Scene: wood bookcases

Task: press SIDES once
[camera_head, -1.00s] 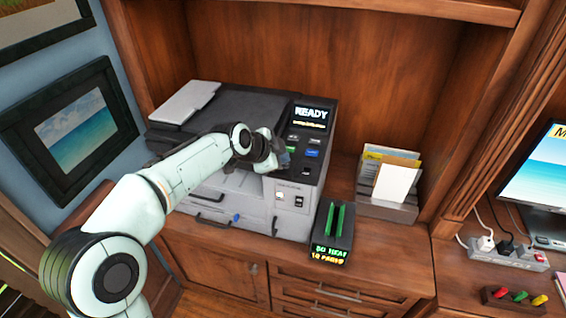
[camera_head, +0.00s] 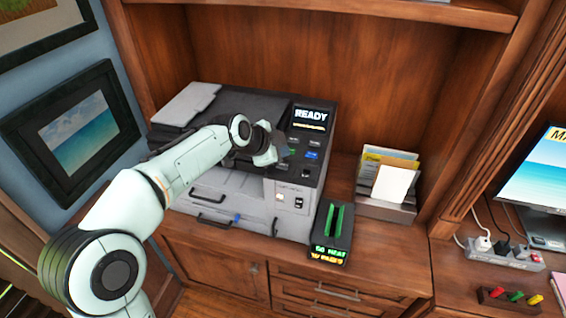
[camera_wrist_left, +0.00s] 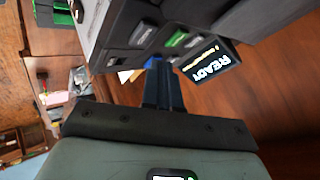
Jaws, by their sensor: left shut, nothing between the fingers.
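The grey and black copier (camera_head: 240,105) stands on the wooden cabinet, and its screen (camera_head: 310,116) reads READY. Its control panel holds several small buttons, among them a green one and a blue one (camera_head: 312,155). The labels are too small to tell which is SIDES. My left gripper (camera_head: 282,147) is shut and empty, at the left edge of the panel. In the left wrist view its fingertips (camera_wrist_left: 158,66) overlap the blue button, with the green button (camera_wrist_left: 177,38) and grey buttons (camera_wrist_left: 143,33) beyond. I cannot tell whether they touch. My right gripper is out of view.
A black box with green slots (camera_head: 335,225) stands right of the copier. A paper holder (camera_head: 385,208) is behind it. A power strip (camera_head: 505,256) lies further right. The bookcase shelf (camera_head: 350,10) overhangs the back.

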